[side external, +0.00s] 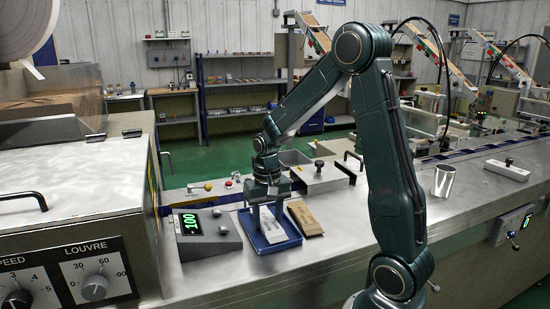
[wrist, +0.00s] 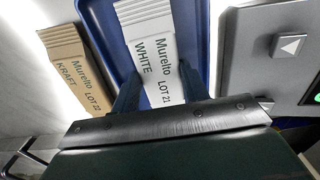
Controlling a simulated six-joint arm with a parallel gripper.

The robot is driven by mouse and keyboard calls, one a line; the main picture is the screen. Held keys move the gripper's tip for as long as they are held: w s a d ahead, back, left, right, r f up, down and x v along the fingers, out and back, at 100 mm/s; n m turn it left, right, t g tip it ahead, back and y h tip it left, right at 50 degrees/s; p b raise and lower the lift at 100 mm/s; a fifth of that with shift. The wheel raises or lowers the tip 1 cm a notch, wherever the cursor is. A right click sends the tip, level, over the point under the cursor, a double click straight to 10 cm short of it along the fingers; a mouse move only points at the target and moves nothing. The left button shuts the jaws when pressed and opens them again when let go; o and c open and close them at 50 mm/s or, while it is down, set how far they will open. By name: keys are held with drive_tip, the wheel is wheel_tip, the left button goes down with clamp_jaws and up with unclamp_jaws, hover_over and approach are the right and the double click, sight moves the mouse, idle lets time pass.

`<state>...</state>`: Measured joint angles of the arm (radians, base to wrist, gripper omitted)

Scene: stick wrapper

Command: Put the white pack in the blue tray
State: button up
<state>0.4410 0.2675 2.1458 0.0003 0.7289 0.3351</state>
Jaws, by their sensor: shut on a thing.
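The white pack (wrist: 153,60), printed "Murelto WHITE LOT 21", is between the fingers of my gripper (wrist: 160,85) in the wrist view. My gripper is shut on it. The pack is over the blue tray (wrist: 92,14), inside its outline. In the side view the white pack (side external: 271,226) stands out against the blue tray (side external: 262,246), under my gripper (side external: 266,203). I cannot tell whether the pack touches the tray floor.
A brown kraft pack (wrist: 75,70) lies beside the tray; it also shows in the side view (side external: 304,217). A grey scale (side external: 204,234) reading 100 stands on the tray's other side. A metal cup (side external: 443,181) stands further right on the steel bench.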

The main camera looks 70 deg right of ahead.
sight(268, 221)
drive_tip(key=shift+f, duration=0.1)
drive_tip(key=o, duration=1)
drive_tip(key=shift+c, duration=0.2)
wheel_tip(268, 221, up, 12)
idle(0.6)
